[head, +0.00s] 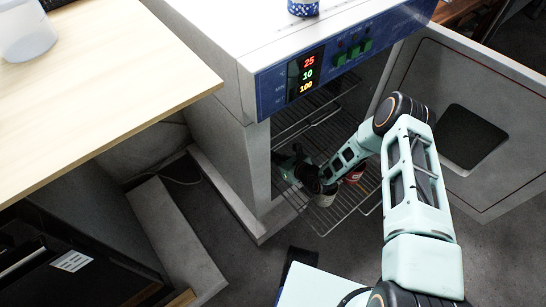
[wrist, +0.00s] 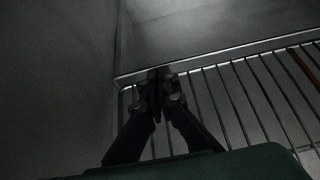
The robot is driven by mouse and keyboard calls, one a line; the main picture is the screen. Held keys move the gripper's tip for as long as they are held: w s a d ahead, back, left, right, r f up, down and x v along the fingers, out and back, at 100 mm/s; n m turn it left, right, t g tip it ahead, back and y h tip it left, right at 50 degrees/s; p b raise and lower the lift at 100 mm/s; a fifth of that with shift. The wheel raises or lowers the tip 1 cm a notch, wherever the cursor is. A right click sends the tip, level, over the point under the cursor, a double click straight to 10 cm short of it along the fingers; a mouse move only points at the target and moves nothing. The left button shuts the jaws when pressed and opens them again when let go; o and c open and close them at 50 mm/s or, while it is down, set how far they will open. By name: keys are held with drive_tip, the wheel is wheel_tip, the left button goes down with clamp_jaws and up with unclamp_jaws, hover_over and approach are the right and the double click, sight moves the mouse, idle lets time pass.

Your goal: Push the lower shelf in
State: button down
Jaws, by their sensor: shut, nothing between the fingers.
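The lower shelf (head: 322,222) is a wire rack that sticks out of the front of the drying oven (head: 228,140) in the head view. In the wrist view its bars and edge rail (wrist: 235,57) run to the right from the fingers. My gripper (head: 292,165) is shut and empty, at the left side of the shelf by the oven opening. In the wrist view my gripper (wrist: 159,80) has its fingertips at the left corner of the rail; whether they touch it I cannot tell. My gripper and arm hide part of the shelf.
A red container (head: 355,174) and a grey cup (head: 325,197) are on the lower shelf. An upper wire shelf (head: 310,112) sits inside the oven. The oven door (head: 475,130) stands open at the right. A wooden table (head: 100,75) is at the left.

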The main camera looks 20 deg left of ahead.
idle(0.3)
drive_tip(key=w+a, duration=0.1)
drive_tip(key=a, duration=0.1)
drive_tip(key=w+a+b, duration=0.1)
drive_tip(key=a, duration=0.1)
drive_tip(key=shift+w, duration=0.15)
drive_tip(key=shift+d+r, duration=0.1)
drive_tip(key=shift+d, duration=0.05)
